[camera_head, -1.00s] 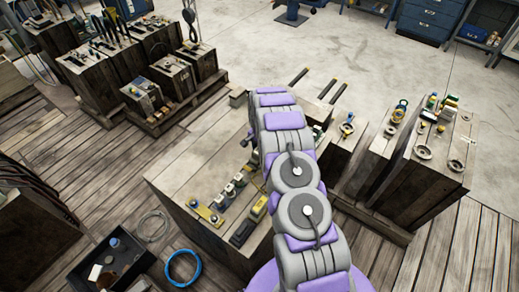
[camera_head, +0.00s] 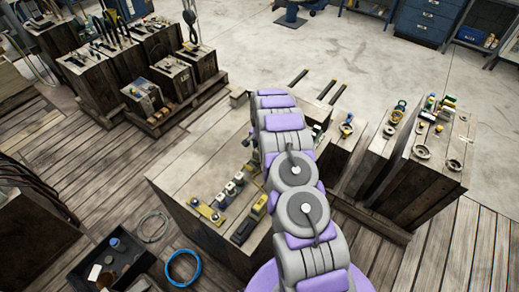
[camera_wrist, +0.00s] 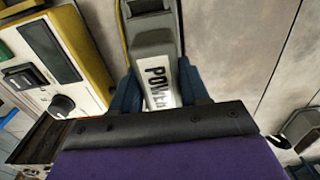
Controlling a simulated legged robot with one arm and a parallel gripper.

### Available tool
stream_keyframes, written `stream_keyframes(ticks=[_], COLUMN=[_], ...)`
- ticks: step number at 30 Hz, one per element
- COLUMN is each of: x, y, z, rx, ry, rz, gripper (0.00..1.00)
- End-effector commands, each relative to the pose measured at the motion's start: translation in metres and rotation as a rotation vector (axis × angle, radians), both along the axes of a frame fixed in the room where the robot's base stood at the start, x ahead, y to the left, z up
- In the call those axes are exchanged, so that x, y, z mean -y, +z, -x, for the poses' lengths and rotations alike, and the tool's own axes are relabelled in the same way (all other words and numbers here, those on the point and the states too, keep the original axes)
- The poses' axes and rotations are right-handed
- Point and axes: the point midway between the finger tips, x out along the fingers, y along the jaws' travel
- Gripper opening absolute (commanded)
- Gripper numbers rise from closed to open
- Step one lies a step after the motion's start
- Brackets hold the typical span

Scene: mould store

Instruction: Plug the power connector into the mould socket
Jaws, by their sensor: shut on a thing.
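In the wrist view, my gripper (camera_wrist: 158,95) has its two blue fingers closed on the sides of a grey connector (camera_wrist: 152,45). The connector carries a white label (camera_wrist: 160,87) that reads "POWER", partly cut off by the gripper body. Its far end reaches the top edge of the view. In the head view, my arm covers the middle of a large wooden block (camera_head: 185,180), and the connector cannot be made out there. I cannot tell which fitting is the mould socket, or whether the connector touches one.
A yellow-edged panel (camera_wrist: 90,55) with a dark window and black knob lies left of the connector. Several fittings (camera_head: 207,214) line the block's front left. Wooden blocks (camera_head: 425,170) stand at right. A black tray (camera_head: 85,262) and blue coil (camera_head: 184,268) lie on the floor.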

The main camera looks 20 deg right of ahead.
Motion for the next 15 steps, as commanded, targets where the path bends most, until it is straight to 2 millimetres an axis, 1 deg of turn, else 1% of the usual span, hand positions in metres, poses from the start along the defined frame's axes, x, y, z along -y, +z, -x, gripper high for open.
stream_keyframes(ticks=[1, 10, 11, 15], x=[0.007, 0.011, 0.011, 0.011], y=[-0.017, -0.025, -0.025, -0.027], z=[0.013, 0.016, 0.016, 0.016], rx=[-0.032, -0.047, -0.048, -0.05], ry=[-0.005, -0.008, -0.008, -0.008], rz=[0.001, -0.006, -0.006, -0.007], gripper=[0.0, 0.0, 0.47, 0.6])
